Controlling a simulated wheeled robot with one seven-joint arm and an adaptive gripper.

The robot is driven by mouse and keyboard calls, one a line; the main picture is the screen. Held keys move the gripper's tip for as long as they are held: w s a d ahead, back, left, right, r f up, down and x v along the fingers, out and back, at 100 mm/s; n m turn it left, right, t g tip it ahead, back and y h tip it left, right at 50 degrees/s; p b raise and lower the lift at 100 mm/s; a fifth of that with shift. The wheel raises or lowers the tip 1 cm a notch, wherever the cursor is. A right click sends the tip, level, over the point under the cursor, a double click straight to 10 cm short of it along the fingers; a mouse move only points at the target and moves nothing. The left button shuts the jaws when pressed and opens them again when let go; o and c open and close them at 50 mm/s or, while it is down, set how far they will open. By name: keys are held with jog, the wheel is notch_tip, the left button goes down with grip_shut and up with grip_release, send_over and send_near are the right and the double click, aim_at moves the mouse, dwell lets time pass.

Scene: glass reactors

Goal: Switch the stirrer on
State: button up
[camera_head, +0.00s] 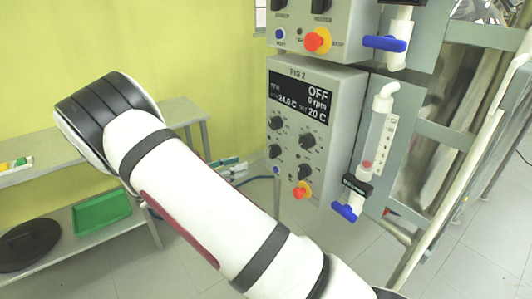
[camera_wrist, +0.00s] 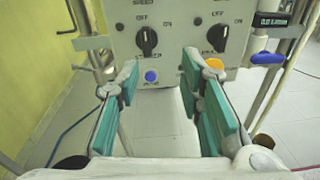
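The RIG 2 control box (camera_head: 340,110) stands at centre in the head view. Its display (camera_head: 300,93) reads OFF, 0 rpm, 24.0 C and 20 C. Below are two upper knobs and two lower black knobs, a lower left one (camera_head: 275,151) and a lower right one (camera_head: 304,171). In the wrist view a left knob (camera_wrist: 147,41) and a right knob (camera_wrist: 217,38) carry OFF and ON marks; both appear upright, toward OFF. Their name labels are not clearly legible. My gripper (camera_wrist: 160,72) is open and empty, its teal pads below and apart from the knobs.
A blue button (camera_wrist: 151,77) and an orange stop button (camera_wrist: 214,64) sit below the knobs. A blue-handled valve (camera_head: 345,211) hangs right of the box. Another control box (camera_head: 345,45) is above. A shelf with a green tray (camera_head: 102,213) stands at left.

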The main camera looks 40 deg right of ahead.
aim_at(270, 152)
jog(key=shift+n+t+h, duration=0.4)
jog(key=shift+n+t, duration=0.2)
jog(key=shift+n, duration=0.1)
jog(key=d, duration=0.4)
jog(key=w+d+f, duration=0.1)
jog(key=d, duration=0.3)
jog(key=w+d+p, duration=0.1)
jog(key=d, duration=0.4)
jog(key=shift+d+f, duration=0.1)
jog(key=shift+f, duration=0.15)
grip_shut()
